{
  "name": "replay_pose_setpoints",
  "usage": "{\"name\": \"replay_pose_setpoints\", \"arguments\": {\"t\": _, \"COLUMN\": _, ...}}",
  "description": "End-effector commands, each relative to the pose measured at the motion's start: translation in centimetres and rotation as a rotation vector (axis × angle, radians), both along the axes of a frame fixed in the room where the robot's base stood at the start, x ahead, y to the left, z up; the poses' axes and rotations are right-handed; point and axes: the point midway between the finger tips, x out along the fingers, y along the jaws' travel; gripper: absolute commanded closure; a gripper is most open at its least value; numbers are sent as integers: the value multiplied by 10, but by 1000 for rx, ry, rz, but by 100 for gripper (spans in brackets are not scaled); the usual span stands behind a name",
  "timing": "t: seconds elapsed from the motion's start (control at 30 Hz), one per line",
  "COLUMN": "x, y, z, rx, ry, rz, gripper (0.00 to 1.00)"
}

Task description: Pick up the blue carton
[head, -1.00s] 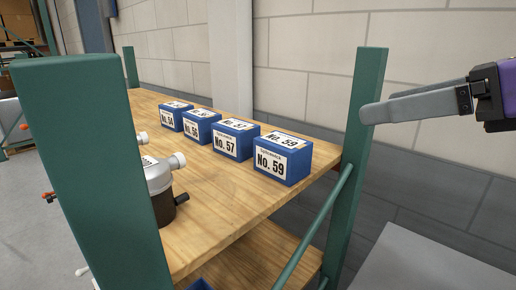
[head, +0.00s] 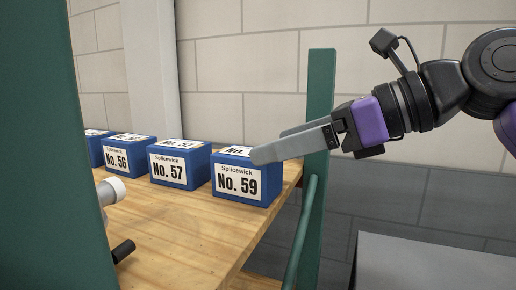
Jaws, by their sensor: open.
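Several blue cartons stand in a row on the wooden shelf (head: 190,240). The nearest to the right end is the blue carton No. 59 (head: 240,184). To its left stand the blue carton No. 57 (head: 180,166) and the blue carton No. 56 (head: 127,155), with another partly cut off by the green post. My gripper (head: 268,143) is open and empty, pointing left. Its fingers overlap the upper right of carton No. 59 in the head view and hide part of its top label. I cannot tell whether they touch it.
A green post (head: 320,110) rises at the shelf's right end behind my gripper, with a green brace below. Another green post (head: 50,150) fills the left foreground. A white and black fitting (head: 112,191) lies on the shelf at left. A grey surface (head: 430,262) is at lower right.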

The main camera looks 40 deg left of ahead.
Motion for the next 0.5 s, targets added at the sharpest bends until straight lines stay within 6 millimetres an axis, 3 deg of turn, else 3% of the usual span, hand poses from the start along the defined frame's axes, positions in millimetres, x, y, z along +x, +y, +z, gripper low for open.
{"name": "replay_pose_setpoints", "arguments": {"t": 0.03, "x": 0, "y": 0, "z": -9, "rx": 0, "ry": 0, "rz": 0, "gripper": 13}}
{"name": "replay_pose_setpoints", "arguments": {"t": 0.17, "x": -1, "y": 4, "z": -13, "rx": 0, "ry": 0, "rz": 1, "gripper": 13}}
{"name": "replay_pose_setpoints", "arguments": {"t": 0.5, "x": -8, "y": 37, "z": -22, "rx": 0, "ry": 2, "rz": 3, "gripper": 13}}
